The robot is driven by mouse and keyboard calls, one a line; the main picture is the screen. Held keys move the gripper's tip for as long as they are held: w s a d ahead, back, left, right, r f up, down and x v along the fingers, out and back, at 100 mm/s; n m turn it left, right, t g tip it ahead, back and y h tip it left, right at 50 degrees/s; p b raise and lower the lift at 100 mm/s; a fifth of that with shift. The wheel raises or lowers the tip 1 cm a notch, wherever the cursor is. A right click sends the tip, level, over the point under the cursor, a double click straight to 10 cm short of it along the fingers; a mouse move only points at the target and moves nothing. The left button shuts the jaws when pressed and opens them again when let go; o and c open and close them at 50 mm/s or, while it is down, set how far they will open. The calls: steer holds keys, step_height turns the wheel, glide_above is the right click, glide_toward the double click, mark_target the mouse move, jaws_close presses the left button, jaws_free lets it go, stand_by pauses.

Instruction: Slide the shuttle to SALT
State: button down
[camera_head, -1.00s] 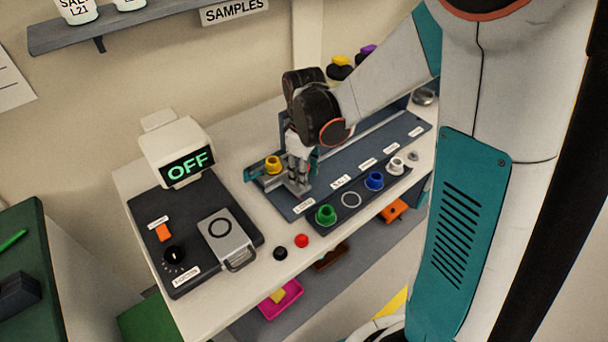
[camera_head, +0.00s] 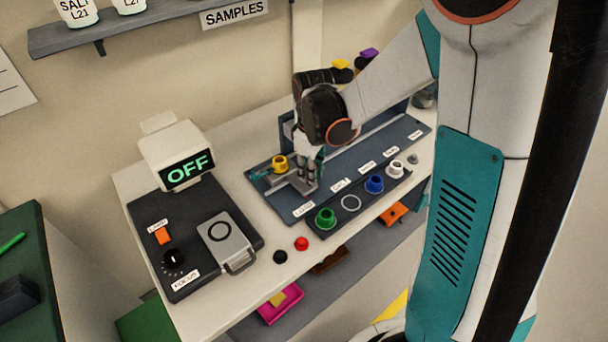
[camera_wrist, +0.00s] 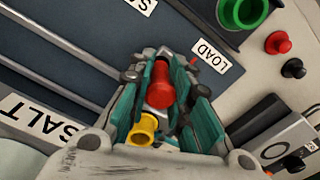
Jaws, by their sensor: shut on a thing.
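The shuttle (camera_head: 286,184) is a grey carriage with a yellow cup (camera_head: 280,163) on it. It sits near the left end of the dark rail board (camera_head: 365,152), behind the LOAD label (camera_head: 304,209). The SALT label (camera_head: 341,185) is to the right of it. My gripper (camera_head: 309,186) points down at the shuttle. In the wrist view my gripper (camera_wrist: 160,95) has its teal fingers closed around a red knob (camera_wrist: 160,84), with the yellow cup (camera_wrist: 143,129) just beside it. A large SALT label (camera_wrist: 40,120) shows at lower left. The shuttle's base is partly hidden by my fingers.
A red button (camera_head: 302,243) and a black one (camera_head: 280,257) are nearby. The display (camera_head: 187,169) reads OFF.

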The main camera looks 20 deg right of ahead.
steer(key=w+d, duration=0.1)
steer(key=d, duration=0.2)
steer(key=w+d, duration=0.1)
steer(key=d, duration=0.2)
steer(key=w+d, duration=0.1)
steer(key=d, duration=0.3)
steer(key=shift+w+d, duration=0.1)
steer(key=shift+w, duration=0.1)
steer(key=c, duration=1.6)
jaws_free()
steer(key=shift+o, duration=0.2)
steer(key=shift+r, duration=0.15)
step_height(320, 180, up, 12)
